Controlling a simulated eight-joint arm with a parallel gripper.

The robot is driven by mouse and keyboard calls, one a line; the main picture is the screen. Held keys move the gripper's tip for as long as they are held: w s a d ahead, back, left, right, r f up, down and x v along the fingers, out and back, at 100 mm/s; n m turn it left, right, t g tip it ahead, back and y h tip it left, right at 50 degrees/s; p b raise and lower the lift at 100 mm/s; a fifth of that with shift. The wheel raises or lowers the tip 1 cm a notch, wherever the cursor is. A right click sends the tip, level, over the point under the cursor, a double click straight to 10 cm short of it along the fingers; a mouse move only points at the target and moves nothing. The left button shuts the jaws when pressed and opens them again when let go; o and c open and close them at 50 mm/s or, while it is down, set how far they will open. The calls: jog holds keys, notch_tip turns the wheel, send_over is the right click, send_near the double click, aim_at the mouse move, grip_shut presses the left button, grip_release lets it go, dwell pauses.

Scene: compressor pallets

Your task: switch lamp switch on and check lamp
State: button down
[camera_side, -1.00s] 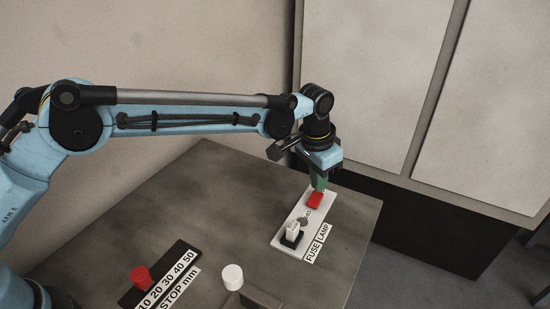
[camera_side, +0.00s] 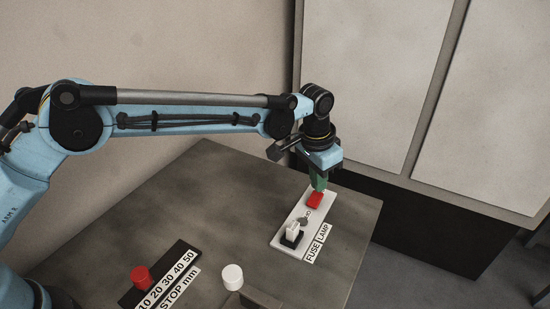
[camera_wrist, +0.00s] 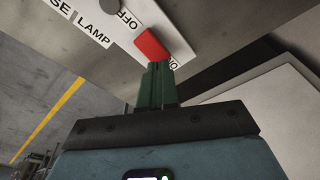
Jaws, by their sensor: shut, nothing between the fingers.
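The lamp switch is a red rocker (camera_side: 315,200) on a white panel (camera_side: 285,238) at the table's far right; it also shows in the wrist view (camera_wrist: 152,45). My gripper (camera_side: 318,186) has green fingers, closed together with nothing between them. The fingertips are right at the end of the red rocker, by the "ON" label in the wrist view (camera_wrist: 158,68). I cannot tell whether they touch it. A small grey round piece (camera_side: 304,220), possibly the lamp, sits on the panel near the rocker and does not look lit. The "LAMP" label (camera_side: 324,233) is beside the panel.
A white fuse-like block in a black holder (camera_side: 292,234) stands on the same panel, near the "FUSE" label (camera_side: 313,251). A red knob (camera_side: 141,277) on a black scale strip and a white cylinder (camera_side: 232,276) stand at the front. The table's middle (camera_side: 210,210) is clear.

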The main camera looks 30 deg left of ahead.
aim_at(316, 194)
jog(key=shift+f, duration=0.85)
dwell(0.4)
jog(key=shift+r, duration=3.55)
jog(key=shift+a, duration=0.1)
jog(key=s+a+r+n+t, duration=0.1)
jog(key=s+a+r+n, duration=0.1)
jog(key=s+a+r, duration=0.45)
jog(key=s+a+r+n+t, duration=0.1)
jog(key=s+a+r+t, duration=0.15)
jog(key=a, duration=0.65)
jog(key=s+a+f+n+t, duration=0.1)
jog(key=s+a+f, duration=0.1)
jog(key=s+a, duration=0.3)
jog(key=s+a+f+n+t, duration=0.1)
jog(key=s+a+f+n, duration=0.1)
jog(key=s+a, duration=0.3)
jog(key=s+f, duration=0.1)
jog(key=s, duration=0.2)
jog(key=shift+s+y, duration=0.3)
jog(key=shift+y, duration=0.1)
jog(key=shift+w+r, duration=0.1)
jog(key=shift+r, duration=0.05)
